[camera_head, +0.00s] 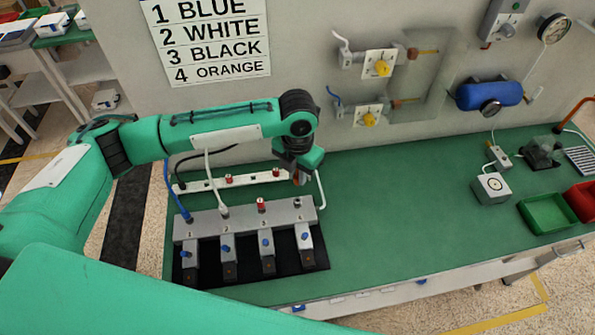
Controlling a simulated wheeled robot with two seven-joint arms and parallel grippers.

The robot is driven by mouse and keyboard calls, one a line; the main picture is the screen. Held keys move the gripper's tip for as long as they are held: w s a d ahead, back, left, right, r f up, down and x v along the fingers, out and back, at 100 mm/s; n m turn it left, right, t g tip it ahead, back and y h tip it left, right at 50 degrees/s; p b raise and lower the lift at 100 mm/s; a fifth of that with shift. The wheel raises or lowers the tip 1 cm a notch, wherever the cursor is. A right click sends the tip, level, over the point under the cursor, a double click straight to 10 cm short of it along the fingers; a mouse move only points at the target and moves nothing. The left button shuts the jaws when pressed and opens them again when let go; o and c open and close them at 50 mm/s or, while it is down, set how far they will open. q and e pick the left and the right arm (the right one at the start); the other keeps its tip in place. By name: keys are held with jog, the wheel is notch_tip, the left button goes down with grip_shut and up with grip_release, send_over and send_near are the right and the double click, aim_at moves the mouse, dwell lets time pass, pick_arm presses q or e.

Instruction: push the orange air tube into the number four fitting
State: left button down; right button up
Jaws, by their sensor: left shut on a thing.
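The grey valve block (245,221) stands on the green bench with numbered fittings along its top. A blue tube goes into the number one fitting and a white tube (211,180) into number two. A red piece (261,204) stands at number three. The number four fitting (297,203) is at the block's right end. My left gripper (297,180) points down just above and behind it, shut on a small orange-red piece that looks like the orange air tube. Its tip and its gap to the fitting are too small to tell. My right gripper is not in view.
A white rail (230,181) with red fittings lies behind the block, with a black tube (205,155) arching near it. A sign (208,40) lists 4 as orange. Green (548,213) and red bins stand at the right. The middle of the bench is clear.

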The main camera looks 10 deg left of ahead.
pick_arm(q)
jog(key=shift+r, duration=0.1)
jog(key=shift+f+b, duration=0.7)
jog(key=shift+f, duration=1.25)
jog(key=shift+f+b, duration=0.4)
jog(key=shift+f, duration=0.65)
jog(key=shift+p, duration=0.35)
jog(key=shift+p, duration=0.35)
jog(key=shift+p, duration=0.3)
jog(key=shift+f+b, duration=0.4)
jog(key=shift+f, duration=0.35)
